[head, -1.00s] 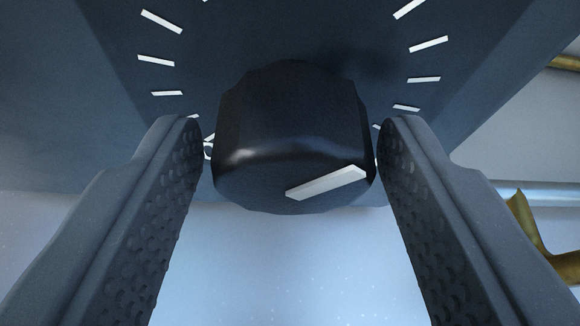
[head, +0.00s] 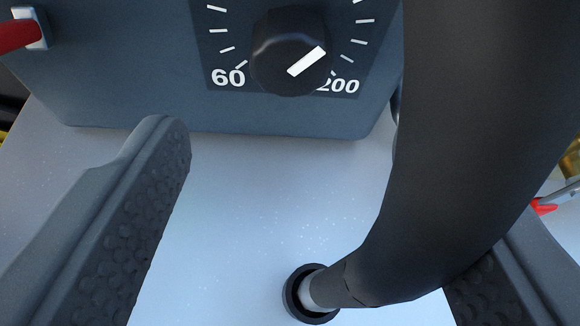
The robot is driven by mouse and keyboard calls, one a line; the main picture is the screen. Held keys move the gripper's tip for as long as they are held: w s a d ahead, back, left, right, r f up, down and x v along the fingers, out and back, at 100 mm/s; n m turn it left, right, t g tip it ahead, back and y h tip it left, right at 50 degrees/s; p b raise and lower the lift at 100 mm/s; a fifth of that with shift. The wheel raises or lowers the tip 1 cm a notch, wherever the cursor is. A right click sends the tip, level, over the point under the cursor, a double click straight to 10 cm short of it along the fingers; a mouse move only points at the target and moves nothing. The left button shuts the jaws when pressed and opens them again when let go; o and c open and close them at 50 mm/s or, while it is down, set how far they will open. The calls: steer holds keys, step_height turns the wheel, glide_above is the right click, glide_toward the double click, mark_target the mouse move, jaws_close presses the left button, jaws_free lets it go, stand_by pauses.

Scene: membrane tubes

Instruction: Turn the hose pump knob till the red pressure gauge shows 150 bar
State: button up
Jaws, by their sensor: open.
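The black pump knob (head: 287,52) with a white pointer bar sits on the dark panel (head: 150,80) at the top of the head view. Its dial is marked 60 at the lower left and 200 at the lower right, and the pointer slants up to the right. My gripper (head: 320,215) is open and empty, below and apart from the knob. A thick black hose (head: 465,130) hides much of the right finger. The red pressure gauge is not visible.
The hose runs from the upper right down to a black ring fitting (head: 308,294) on the pale surface (head: 250,200), between my fingers. A red handle-like part (head: 18,36) sticks out at the upper left. A red-tipped metal part (head: 545,206) lies at the right.

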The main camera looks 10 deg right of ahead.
steer(key=shift+v, duration=2.8)
steer(key=w+a+r+h, duration=0.1)
steer(key=a+r, duration=0.1)
steer(key=r, duration=1)
steer(key=a+r+h, duration=0.1)
steer(key=a+r, duration=0.2)
steer(key=r, duration=1)
steer(key=s+a+r, duration=0.3)
steer(key=a+r, duration=0.2)
steer(key=r, duration=0.2)
steer(key=s+a+r+t+y, duration=0.1)
steer(key=s+a+r, duration=0.3)
steer(key=r, duration=0.3)
steer(key=s+a+r+m+y, duration=0.1)
steer(key=s+a+r, duration=0.2)
steer(key=a+r, duration=0.2)
steer(key=shift+s+a+r+t+b, duration=0.15)
steer(key=shift+a+r+t+b, duration=0.2)
steer(key=shift+r, duration=0.6)
